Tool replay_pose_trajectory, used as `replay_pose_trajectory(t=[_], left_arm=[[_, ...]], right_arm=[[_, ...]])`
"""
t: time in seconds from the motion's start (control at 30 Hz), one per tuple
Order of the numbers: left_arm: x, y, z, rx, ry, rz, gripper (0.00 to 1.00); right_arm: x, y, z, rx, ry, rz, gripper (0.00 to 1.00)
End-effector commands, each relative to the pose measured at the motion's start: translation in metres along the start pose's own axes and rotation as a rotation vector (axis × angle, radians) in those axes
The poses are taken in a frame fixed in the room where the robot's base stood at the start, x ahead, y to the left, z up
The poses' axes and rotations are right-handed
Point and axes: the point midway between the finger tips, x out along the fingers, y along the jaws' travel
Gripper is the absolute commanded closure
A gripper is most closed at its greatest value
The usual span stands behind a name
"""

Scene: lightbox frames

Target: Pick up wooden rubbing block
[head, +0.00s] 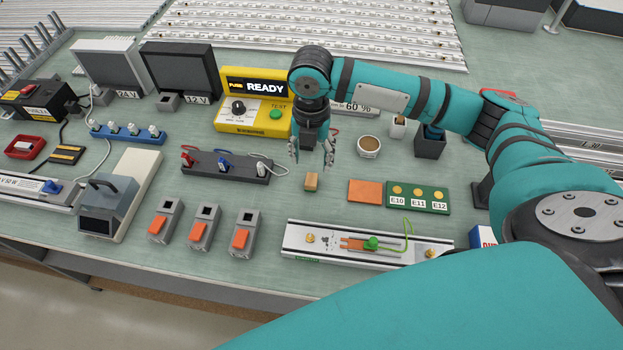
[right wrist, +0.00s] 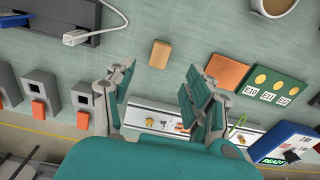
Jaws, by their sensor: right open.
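The wooden rubbing block (head: 311,181) is a small tan block lying on the green bench top, left of an orange square pad. It also shows in the right wrist view (right wrist: 160,54), beyond and between the fingertips, with nothing touching it. My right gripper (head: 312,158) points down above and just behind the block in the head view. In the right wrist view my right gripper (right wrist: 155,75) has its fingers spread apart with nothing between them. My left gripper is not in view.
An orange pad (head: 364,191) and a green board (head: 418,197) with E10 to E12 labels lie right of the block. A metal rail (head: 330,242) lies in front, a dark socket strip (head: 215,165) to the left. A cup (head: 368,147) stands behind. Bare bench surrounds the block.

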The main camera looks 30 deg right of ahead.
Motion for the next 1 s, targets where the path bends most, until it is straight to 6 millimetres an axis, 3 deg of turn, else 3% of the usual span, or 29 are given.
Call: replay_pose_trajectory(t=[0.1,0.37,0.6,0.9,1.0], left_arm=[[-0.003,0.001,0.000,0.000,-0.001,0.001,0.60],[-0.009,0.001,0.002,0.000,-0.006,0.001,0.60],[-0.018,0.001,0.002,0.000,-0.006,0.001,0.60],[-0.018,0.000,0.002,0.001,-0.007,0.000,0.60],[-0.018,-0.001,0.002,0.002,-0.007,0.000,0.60]], right_arm=[[0.016,0.000,0.000,0.000,0.002,-0.001,0.46],[0.035,-0.001,-0.001,0.001,0.002,-0.002,0.46],[0.070,-0.001,-0.002,-0.001,0.001,-0.001,0.46],[0.077,-0.001,-0.001,-0.001,-0.001,0.000,0.46],[0.076,-0.001,-0.001,-0.001,-0.001,0.001,0.58]])
